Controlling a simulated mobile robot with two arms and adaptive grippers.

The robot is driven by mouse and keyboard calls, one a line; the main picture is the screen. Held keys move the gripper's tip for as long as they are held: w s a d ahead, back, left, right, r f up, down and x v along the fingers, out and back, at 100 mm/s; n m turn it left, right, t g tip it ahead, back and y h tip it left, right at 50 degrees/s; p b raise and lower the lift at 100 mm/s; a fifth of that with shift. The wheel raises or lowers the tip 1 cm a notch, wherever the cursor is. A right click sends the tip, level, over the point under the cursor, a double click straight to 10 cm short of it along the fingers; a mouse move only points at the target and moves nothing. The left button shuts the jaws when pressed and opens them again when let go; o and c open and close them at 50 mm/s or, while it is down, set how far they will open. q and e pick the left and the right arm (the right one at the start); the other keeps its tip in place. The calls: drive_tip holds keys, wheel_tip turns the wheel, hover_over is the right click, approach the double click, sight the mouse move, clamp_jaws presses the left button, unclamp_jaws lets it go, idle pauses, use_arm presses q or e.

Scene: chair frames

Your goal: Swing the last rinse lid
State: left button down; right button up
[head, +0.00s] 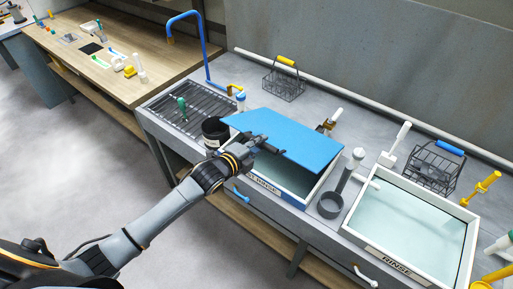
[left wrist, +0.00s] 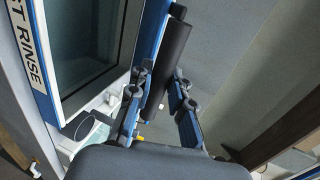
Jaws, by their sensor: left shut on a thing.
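The blue lid (head: 300,135) of the last rinse tank (head: 285,180) is partly open in the head view. Its front edge is raised over the tank, and water shows beneath it. My left gripper (head: 268,143) is at the lid's front edge. In the left wrist view, my left gripper (left wrist: 161,78) is shut on the lid's black bar handle (left wrist: 168,62), with one finger on each side. The tank's label (left wrist: 22,45) reads "ST RINSE" there; its start is cut off. My right gripper is in neither view.
An open tank labelled RINSE (head: 395,262) stands at the right. A grey holder (head: 329,205) sits between the tanks. A black cup (head: 214,131) stands close left of my gripper. Wire baskets (head: 283,82) and a white handled tool (head: 396,143) are behind.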

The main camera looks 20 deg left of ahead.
use_arm(q)
drive_tip(key=shift+w+d+r+p, duration=0.1)
drive_tip(key=shift+w+r+p, duration=0.15)
drive_tip(key=shift+r, duration=0.3)
drive_tip(key=shift+w+r+p, duration=0.15)
drive_tip(key=shift+w+r, duration=0.1)
drive_tip(key=shift+r, duration=0.3)
drive_tip(key=shift+w+d+r+p, duration=0.15)
drive_tip(key=shift+w+r+p, duration=0.25)
drive_tip(key=shift+r, duration=0.2)
drive_tip(key=shift+w+d+r+p, duration=0.1)
drive_tip(key=shift+w+r+p, duration=0.2)
drive_tip(key=shift+r, duration=0.3)
drive_tip(key=w+r, duration=0.1)
drive_tip(key=r, duration=0.1)
drive_tip(key=w+d+r, duration=0.1)
drive_tip(key=w+r, duration=0.1)
drive_tip(key=shift+d, duration=0.1)
drive_tip(key=w+d+r, duration=0.2)
drive_tip(key=w+r, duration=0.2)
drive_tip(key=w, duration=0.1)
drive_tip(key=shift+w+r, duration=0.25)
drive_tip(key=shift+w, duration=0.1)
drive_tip(key=shift+d, duration=0.1)
